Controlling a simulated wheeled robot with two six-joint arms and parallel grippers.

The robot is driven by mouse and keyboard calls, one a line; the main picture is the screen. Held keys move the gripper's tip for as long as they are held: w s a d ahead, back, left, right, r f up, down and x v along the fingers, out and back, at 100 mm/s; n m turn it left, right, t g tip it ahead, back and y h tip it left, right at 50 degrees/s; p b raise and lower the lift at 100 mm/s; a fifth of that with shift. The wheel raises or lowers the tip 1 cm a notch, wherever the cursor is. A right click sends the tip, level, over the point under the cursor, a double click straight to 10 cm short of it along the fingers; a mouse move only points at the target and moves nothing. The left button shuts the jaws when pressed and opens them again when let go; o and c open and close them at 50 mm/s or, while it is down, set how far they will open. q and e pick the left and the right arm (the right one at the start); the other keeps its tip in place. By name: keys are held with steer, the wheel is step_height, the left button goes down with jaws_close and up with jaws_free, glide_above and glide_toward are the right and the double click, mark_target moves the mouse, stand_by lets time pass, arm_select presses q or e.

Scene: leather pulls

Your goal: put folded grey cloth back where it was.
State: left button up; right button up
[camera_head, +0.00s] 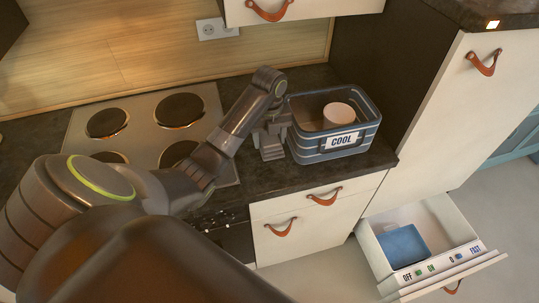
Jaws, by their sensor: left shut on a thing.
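My left gripper (270,142) points down over the dark counter, just left of the blue basket. It is shut on a small grey thing, which I take to be the folded grey cloth; the fingers and the grey blend together, so its outline is unclear. The blue basket (306,154) has a "COOL" label and stands on the counter with a pale round container (339,114) inside. My right gripper is not in view.
A hob (143,145) with several dark plates lies left of the gripper, partly behind my arm. A tall white cabinet (458,110) stands right of the counter. Closed drawers with leather pulls (325,197) are below the counter. The open drawer juts out over the floor.

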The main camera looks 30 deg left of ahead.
mark_target(270, 146)
arm_select(q)
step_height(270, 146, down, 4)
steer(key=shift+r+b, duration=0.25)
steer(key=shift+b, duration=0.4)
steer(key=shift+f+p, duration=0.5)
steer(key=shift+f, duration=0.65)
steer(key=o, duration=0.8)
steer(key=shift+o, duration=0.4)
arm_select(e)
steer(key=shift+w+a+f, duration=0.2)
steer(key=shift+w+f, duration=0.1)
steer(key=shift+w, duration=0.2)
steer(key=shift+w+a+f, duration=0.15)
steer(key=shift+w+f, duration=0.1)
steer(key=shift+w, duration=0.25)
